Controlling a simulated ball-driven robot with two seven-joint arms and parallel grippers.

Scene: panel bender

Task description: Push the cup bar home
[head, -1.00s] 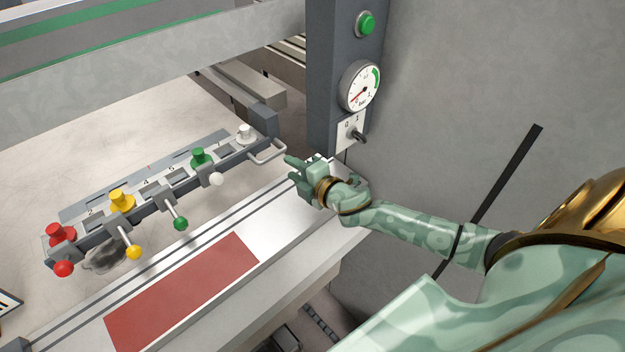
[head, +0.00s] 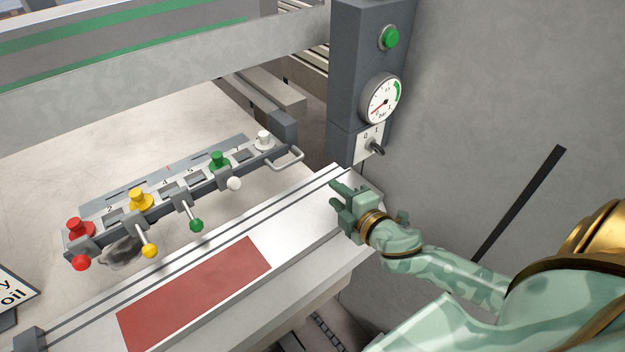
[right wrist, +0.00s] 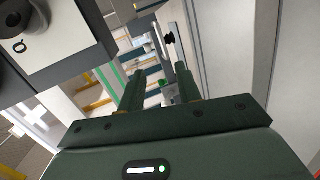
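The cup bar (head: 190,193) is a long grey bar with red, yellow, green and white cups on top. Several ball-ended levers stick out along its front. A loop handle (head: 290,158) sits at its right end, beside a dark grey block (head: 284,128). My right gripper (head: 337,195) is to the right of the handle and nearer to me, apart from it, over the right end of the pale rail table. In the right wrist view its two fingers (right wrist: 160,88) stand apart with nothing held between them. My left gripper is out of view.
A grey post (head: 352,100) with a green button, pressure gauge and 0/1 switch (head: 374,147) stands just behind my right gripper. The switch panel (right wrist: 45,40) is close in the right wrist view. A red pad (head: 195,295) lies on the table (head: 300,225).

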